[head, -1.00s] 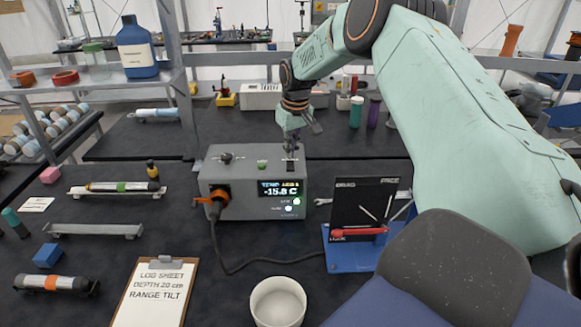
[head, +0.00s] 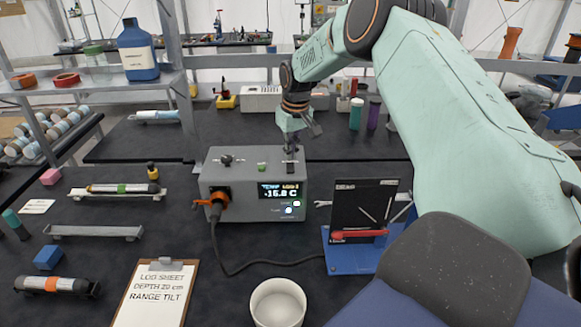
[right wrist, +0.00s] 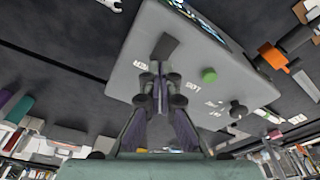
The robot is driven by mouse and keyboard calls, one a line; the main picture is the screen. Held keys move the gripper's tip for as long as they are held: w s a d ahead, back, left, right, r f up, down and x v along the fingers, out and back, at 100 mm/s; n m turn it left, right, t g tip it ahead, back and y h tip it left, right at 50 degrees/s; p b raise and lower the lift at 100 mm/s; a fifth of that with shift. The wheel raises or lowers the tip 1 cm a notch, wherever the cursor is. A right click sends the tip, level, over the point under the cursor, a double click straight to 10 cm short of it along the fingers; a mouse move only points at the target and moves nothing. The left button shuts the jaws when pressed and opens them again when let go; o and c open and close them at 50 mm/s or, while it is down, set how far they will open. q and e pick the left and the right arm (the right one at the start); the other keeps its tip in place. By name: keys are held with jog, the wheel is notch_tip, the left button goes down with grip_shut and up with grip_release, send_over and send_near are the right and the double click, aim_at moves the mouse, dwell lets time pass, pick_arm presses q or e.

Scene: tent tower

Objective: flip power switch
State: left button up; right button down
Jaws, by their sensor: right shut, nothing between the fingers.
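A grey control box (head: 235,205) stands on the dark bench in the head view, with a lit display (head: 279,190) on its front. On its top are a black toggle (head: 226,159), a green button (head: 262,167) and a dark switch at the right end. My right gripper (head: 290,153) is shut and empty, pointing down at this switch. Its fingertips (right wrist: 158,68) are close to the switch; I cannot tell if they touch. My left gripper is not in view.
An orange plug (head: 217,202) with a black cable is in the box's front. A blue stand with a dark panel (head: 362,210) is to the right. A white cup (head: 278,303) and a clipboard (head: 155,295) lie in front. A shelf (head: 100,82) is at left.

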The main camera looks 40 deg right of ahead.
jog(key=shift+d+f, duration=0.1)
jog(key=shift+d, duration=0.05)
jog(key=shift+a+f, duration=0.1)
jog(key=shift+a, duration=0.1)
jog(key=shift+d+f, duration=0.15)
jog(key=shift+f, duration=0.15)
jog(key=shift+w+f+b, duration=0.1)
jog(key=shift+f+b, duration=0.05)
jog(key=shift+b, duration=0.15)
jog(key=shift+f, duration=0.25)
